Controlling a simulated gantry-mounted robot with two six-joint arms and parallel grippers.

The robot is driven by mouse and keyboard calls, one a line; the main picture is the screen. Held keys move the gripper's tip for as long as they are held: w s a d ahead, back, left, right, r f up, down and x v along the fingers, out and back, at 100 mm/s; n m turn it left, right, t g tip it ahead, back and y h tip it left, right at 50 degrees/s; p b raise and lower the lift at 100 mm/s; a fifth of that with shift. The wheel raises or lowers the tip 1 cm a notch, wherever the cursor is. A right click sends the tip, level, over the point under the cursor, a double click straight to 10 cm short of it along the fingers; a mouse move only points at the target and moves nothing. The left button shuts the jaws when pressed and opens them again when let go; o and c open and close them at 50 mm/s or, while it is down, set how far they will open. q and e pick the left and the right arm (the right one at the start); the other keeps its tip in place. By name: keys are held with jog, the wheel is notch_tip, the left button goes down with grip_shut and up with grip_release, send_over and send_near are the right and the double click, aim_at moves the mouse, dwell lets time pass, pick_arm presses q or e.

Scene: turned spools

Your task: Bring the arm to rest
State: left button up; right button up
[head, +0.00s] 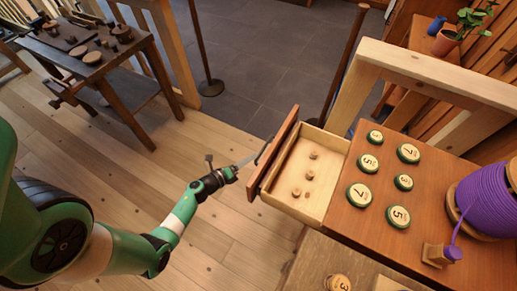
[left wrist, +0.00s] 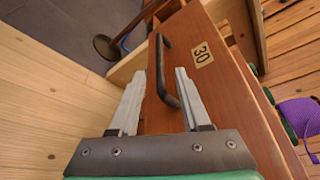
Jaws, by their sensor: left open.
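My left gripper (head: 247,160) is open beside the front of a pulled-out wooden drawer (head: 276,157). In the left wrist view the two fingers (left wrist: 160,72) stand apart, and the dark bar handle (left wrist: 167,75) shows between them. The fingers do not appear shut on the handle; whether one touches it I cannot tell. The drawer front (left wrist: 215,100) bears a label reading 30. My green and white left arm reaches in from the lower left. My right gripper is not in view.
Several small wooden pieces (head: 309,174) lie in the drawer. Numbered green-rimmed discs (head: 360,196) and a purple spool (head: 485,200) are on the cabinet top (head: 405,240). A workbench (head: 95,65) stands at the upper left. Open floor (head: 130,150) lies left of the drawer.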

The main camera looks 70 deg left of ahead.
pick_arm(q)
jog(key=v, duration=0.3)
jog(key=shift+p, duration=0.3)
jog(key=shift+r, duration=0.15)
